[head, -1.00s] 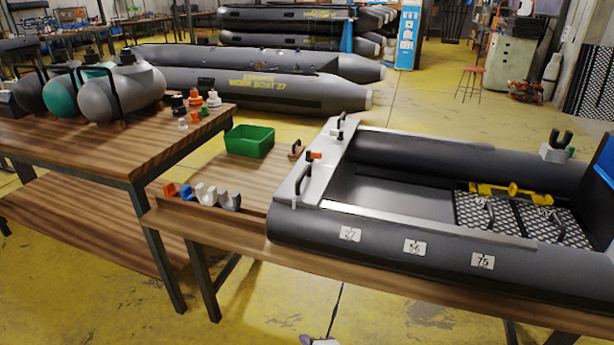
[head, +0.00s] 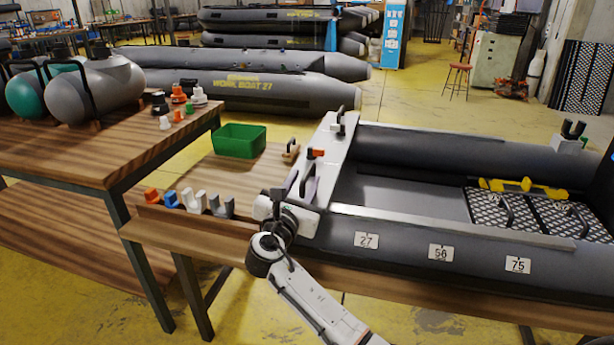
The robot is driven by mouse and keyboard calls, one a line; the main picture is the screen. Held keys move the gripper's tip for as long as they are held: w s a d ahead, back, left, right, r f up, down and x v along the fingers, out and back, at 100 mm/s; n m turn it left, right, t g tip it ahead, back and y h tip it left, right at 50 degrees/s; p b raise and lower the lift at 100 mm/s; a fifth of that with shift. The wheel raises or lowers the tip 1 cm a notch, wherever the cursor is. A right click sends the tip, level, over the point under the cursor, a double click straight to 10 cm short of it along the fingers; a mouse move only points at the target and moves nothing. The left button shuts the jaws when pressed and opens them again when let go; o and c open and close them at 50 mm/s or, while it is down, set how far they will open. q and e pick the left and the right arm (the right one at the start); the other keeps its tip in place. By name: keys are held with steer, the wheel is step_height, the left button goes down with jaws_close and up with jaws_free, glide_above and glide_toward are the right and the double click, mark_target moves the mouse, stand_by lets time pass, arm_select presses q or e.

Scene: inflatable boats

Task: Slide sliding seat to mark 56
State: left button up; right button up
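The sliding seat (head: 336,146) is a light grey plank lying across the left end of the dark inflatable boat (head: 400,232), with dark handles at its near and far ends. It sits left of the mark 27 label (head: 367,240). The mark 56 label (head: 440,252) is further right along the near tube, followed by the mark 75 label (head: 517,264). My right gripper (head: 294,186) is at the seat's near end, close by the near handle (head: 309,183). Its fingers are small and dark, and I cannot tell whether they are around the handle. My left gripper is not in view.
A green bin (head: 240,140) and several coloured clips (head: 195,201) are on the bench left of the boat. Two chequered panels (head: 530,212) with handles and a yellow piece (head: 522,186) fill the boat's right part. The dark floor between seat and panels is clear.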

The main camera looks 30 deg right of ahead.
mark_target(308, 171)
steer(key=shift+x, duration=2)
jaws_close()
